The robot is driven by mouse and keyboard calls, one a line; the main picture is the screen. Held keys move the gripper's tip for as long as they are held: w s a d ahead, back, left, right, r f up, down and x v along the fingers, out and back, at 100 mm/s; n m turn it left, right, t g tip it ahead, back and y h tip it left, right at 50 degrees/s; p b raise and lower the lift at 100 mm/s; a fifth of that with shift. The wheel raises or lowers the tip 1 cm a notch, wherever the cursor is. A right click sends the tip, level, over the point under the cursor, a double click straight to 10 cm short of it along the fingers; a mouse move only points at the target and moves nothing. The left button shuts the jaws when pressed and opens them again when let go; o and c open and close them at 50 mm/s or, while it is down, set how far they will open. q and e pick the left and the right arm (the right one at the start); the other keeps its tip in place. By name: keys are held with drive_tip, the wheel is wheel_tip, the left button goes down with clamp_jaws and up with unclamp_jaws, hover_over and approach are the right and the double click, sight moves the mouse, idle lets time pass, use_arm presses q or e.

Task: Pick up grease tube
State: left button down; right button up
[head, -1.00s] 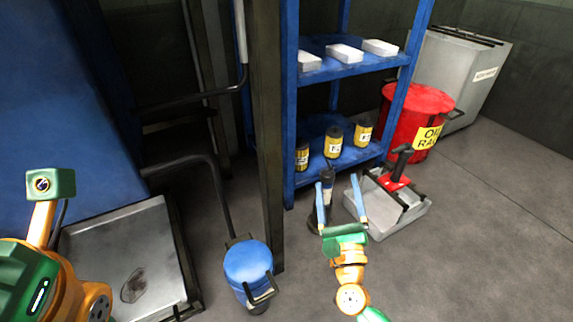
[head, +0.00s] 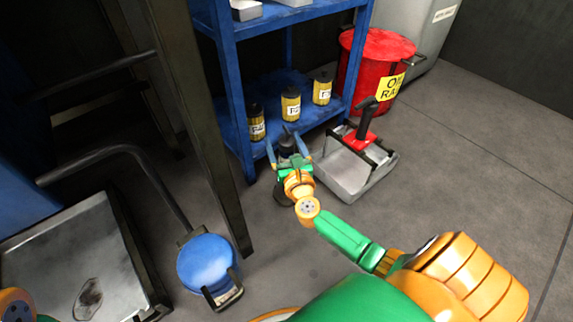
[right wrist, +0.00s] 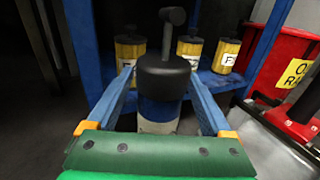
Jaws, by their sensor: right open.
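What looks like the grease tube (right wrist: 165,80) is an upright cylinder with a wide black cap, a thin stem with a crosspiece on top, and a blue and pale body. In the right wrist view it stands between the two blue fingers of my right gripper (right wrist: 160,88). The fingers are open on either side of it; I cannot tell whether they touch it. In the head view my right gripper (head: 286,148) is low in front of the blue shelf, and the tube shows only as a dark shape, mostly hidden. My left gripper is not in view.
The blue shelf (head: 235,100) stands just behind, with several yellow cans (head: 291,104) on its lower board. A grey tray with a red-and-black tool (head: 355,165) is close on the right, before a red bin (head: 372,65). A blue-lidded canister (head: 207,262) stands left. Floor at right is clear.

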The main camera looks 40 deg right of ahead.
clamp_jaws()
idle(1.3)
